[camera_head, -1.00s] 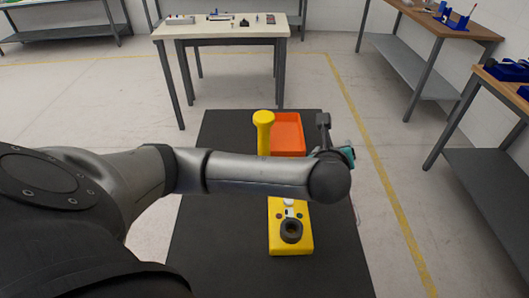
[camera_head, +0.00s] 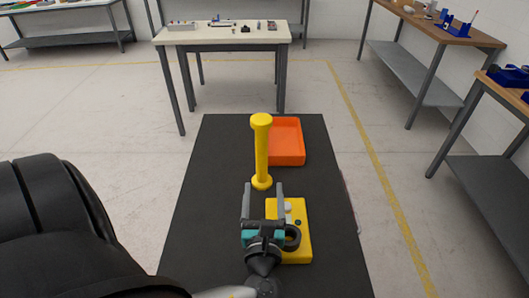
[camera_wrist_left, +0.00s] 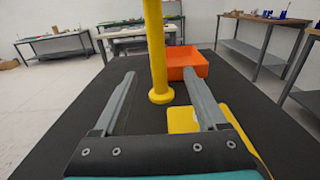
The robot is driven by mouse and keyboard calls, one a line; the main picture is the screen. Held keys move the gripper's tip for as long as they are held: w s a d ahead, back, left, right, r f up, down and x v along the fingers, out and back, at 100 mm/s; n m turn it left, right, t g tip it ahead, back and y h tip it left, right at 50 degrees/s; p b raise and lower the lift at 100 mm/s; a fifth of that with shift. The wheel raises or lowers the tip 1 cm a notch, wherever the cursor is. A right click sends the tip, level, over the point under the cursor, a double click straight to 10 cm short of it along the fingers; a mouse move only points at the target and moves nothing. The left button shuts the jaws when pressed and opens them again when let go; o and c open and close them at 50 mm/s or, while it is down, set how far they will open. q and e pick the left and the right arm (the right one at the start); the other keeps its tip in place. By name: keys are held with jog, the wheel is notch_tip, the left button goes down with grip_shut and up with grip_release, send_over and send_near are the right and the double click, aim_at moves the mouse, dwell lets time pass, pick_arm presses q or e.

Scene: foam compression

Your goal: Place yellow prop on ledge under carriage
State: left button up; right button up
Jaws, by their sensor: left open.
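The yellow prop (camera_head: 262,150) is a tall post with a wide round top and foot, standing upright on the dark tabletop. It also shows in the left wrist view (camera_wrist_left: 156,50), its top cut off by the frame edge. My left gripper (camera_head: 263,187) is open and empty, on the near side of the prop, its fingers pointing away from me. In the left wrist view the prop lines up with the gap between the fingers; whether the fingertips reach beside it I cannot tell. I cannot make out a carriage or a ledge in either view. My right gripper is not in view.
A dark table (camera_head: 210,215) holds an orange tray (camera_head: 287,158) just right of the prop. A yellow control box (camera_head: 303,215) with a dark ring lies right of my gripper, partly hidden by it. The table's left side is clear. Other workbenches stand farther off.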

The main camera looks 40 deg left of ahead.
aim_at(264, 160)
pick_arm(q)
jog(key=x, duration=0.9)
jog(key=shift+w, duration=0.1)
jog(key=x, duration=0.6)
jog(key=shift+a+r, duration=0.25)
grip_shut()
dwell(0.7)
jog(key=shift+r, duration=0.15)
